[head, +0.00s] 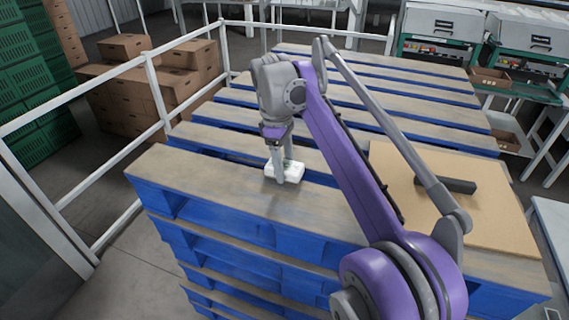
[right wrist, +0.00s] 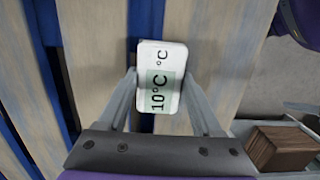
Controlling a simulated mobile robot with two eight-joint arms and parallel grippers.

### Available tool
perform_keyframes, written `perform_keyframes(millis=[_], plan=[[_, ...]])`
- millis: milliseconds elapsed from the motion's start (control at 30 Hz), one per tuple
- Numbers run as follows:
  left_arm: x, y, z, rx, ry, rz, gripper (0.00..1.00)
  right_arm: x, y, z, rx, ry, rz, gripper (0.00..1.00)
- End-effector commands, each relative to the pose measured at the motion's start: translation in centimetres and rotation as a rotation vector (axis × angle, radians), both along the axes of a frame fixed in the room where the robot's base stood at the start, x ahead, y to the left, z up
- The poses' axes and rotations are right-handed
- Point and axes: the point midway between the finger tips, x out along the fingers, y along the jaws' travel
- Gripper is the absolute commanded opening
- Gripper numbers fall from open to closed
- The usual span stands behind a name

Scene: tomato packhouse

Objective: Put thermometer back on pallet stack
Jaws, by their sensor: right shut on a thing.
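The thermometer (head: 291,170) is a small white block with a greenish display. It is at the top of the blue pallet stack (head: 215,192), over a wooden board near the front left. In the right wrist view the thermometer (right wrist: 161,62) reads 10°C. My right gripper (head: 280,176) points down and is shut on the thermometer, with one finger on each side in the right wrist view (right wrist: 160,92). I cannot tell whether the thermometer touches the board. My left gripper is not in view.
A cardboard sheet (head: 405,210) with a dark bar (head: 445,185) lies on the stack's right side. White railings (head: 155,90) run along the left and back. Brown boxes (head: 125,95) and green crates (head: 25,60) stand beyond. The boards around the thermometer are clear.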

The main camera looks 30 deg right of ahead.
Motion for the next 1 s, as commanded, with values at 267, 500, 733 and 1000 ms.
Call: perform_keyframes(millis=[267, 500, 733, 1000], plan=[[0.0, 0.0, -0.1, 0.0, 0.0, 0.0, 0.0, 0.0, 0.0, -0.2, 0.0, 0.0, 0.0, 0.97], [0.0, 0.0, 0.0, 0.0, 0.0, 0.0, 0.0, 0.0, 0.0, -0.1, 0.0, 0.0, 0.0, 0.97], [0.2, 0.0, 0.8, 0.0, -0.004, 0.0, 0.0, 0.3, 0.2, 2.7, 0.0, -0.001, 0.0, 0.97], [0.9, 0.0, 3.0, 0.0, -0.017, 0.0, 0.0, 0.9, 0.6, 8.7, 0.0, -0.003, 0.0, 0.97]])
